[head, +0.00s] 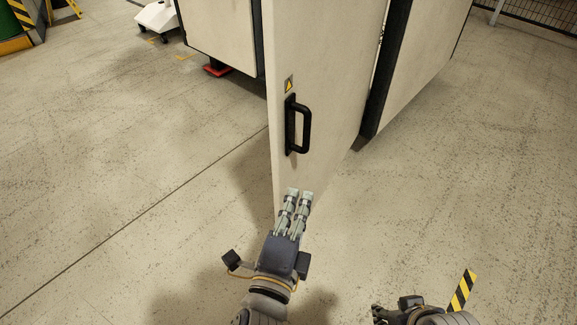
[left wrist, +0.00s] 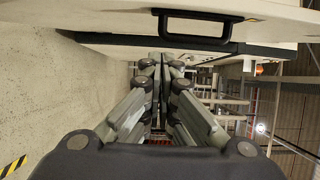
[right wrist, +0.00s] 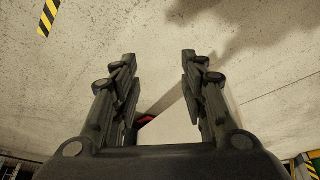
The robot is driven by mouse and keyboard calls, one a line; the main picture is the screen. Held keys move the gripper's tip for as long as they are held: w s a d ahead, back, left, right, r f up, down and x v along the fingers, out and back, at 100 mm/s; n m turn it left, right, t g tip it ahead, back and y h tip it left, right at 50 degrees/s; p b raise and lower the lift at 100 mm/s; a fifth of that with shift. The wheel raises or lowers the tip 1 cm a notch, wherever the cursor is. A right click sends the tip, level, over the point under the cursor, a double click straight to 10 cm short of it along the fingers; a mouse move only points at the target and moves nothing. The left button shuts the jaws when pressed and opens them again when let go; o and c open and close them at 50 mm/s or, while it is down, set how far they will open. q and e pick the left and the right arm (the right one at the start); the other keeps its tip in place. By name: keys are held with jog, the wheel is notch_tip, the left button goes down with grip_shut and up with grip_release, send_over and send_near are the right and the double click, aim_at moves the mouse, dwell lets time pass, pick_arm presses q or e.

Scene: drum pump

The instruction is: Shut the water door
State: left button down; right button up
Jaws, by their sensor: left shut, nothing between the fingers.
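The water door (head: 330,75) is a tall pale panel with a black bar handle (head: 303,127) and a small yellow warning label above it. It stands swung out from the pale cabinet (head: 428,60) behind it. My left gripper (head: 299,192) is shut and empty, in front of the door's lower part and below the handle in the head view. The handle also shows at the top of the left wrist view (left wrist: 200,28), beyond the fingertips. I cannot tell whether the fingers touch the door. My right gripper (right wrist: 158,58) is open and empty over the floor.
The concrete floor (head: 120,170) is clear to the left and right of the door. A yellow-black floor strip (head: 462,290) lies at lower right. A white wheeled unit (head: 160,17) and a red foot (head: 217,69) are at the back left.

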pick_arm(q)
jog(key=w+a+p, duration=0.1)
jog(key=w+a, duration=0.1)
jog(key=w, duration=0.6)
jog(key=shift+a, duration=0.15)
jog(key=shift+w+a, duration=0.1)
jog(key=shift+a, duration=0.05)
